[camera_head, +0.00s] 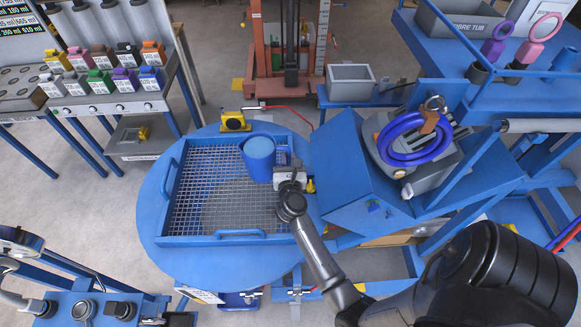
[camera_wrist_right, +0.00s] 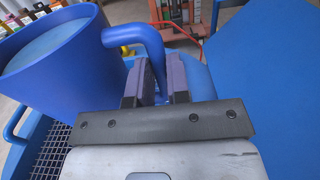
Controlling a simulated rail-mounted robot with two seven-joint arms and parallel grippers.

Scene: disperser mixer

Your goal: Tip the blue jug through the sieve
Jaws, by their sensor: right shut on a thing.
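The blue jug (camera_head: 258,161) is over the right part of the sieve. It looks roughly upright, and a lighter blue surface shows inside its rim. It fills the left of the right wrist view (camera_wrist_right: 58,70). My right gripper (camera_head: 284,172) is at the jug's right side, shut on its handle (camera_wrist_right: 148,42); the fingers (camera_wrist_right: 157,84) stand on both sides of it. The sieve, a blue frame (camera_head: 174,208) with wire mesh, lies on a round blue table. I cannot tell whether the jug touches the mesh. My left gripper is not in view.
The round blue table (camera_head: 165,258) has a yellow device (camera_head: 234,121) behind the sieve. A blue sloped hopper (camera_head: 350,165) stands close to the right, with a coiled blue hose (camera_head: 405,150) above it. A rack of coloured containers (camera_head: 100,85) is at left.

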